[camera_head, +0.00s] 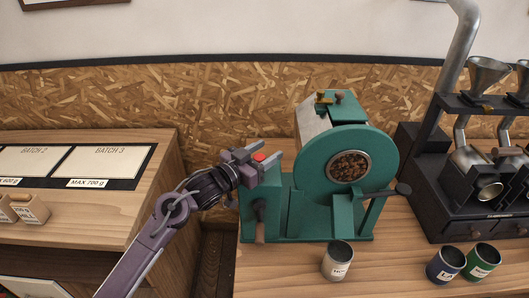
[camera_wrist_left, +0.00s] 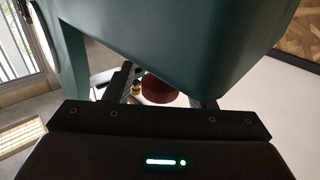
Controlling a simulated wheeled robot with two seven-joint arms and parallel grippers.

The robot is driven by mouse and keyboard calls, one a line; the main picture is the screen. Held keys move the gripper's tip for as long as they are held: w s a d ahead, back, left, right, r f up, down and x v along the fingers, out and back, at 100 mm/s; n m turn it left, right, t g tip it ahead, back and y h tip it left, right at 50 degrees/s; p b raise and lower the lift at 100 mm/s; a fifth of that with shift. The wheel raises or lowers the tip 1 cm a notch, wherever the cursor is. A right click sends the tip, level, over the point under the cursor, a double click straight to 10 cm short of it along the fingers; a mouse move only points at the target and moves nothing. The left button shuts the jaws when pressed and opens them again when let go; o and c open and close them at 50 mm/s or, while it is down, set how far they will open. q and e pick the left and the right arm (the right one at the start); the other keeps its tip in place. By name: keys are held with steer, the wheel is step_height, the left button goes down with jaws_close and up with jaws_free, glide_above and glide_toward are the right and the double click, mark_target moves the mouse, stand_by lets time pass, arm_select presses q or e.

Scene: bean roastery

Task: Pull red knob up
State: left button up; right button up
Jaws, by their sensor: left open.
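The red knob (camera_head: 259,157) shows on the left side of the green roaster (camera_head: 312,178), at the tip of my left gripper (camera_head: 254,154). In the left wrist view, the red knob (camera_wrist_left: 160,90) appears dark red, between the two fingers of my left gripper (camera_wrist_left: 166,90). That gripper is open around it, and I cannot tell whether a finger touches it. The gripper body hides the knob's near side in the wrist view. My right gripper is in neither view.
A black grinder stand (camera_head: 470,190) is at the right. A counter with batch trays (camera_head: 105,163) is at the left.

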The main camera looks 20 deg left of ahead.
arm_select(q)
steer(key=shift+s+a+f, duration=0.2)
steer(key=shift+s+a, duration=0.05)
steer(key=shift+s, duration=0.2)
steer(key=b+v, duration=0.2)
steer(key=v, duration=0.3)
steer(key=shift+s+a, duration=0.15)
steer(key=shift+s, duration=0.1)
steer(key=shift+s+a+r, duration=0.15)
steer(key=shift+s+a, duration=0.1)
steer(key=shift+s, duration=0.3)
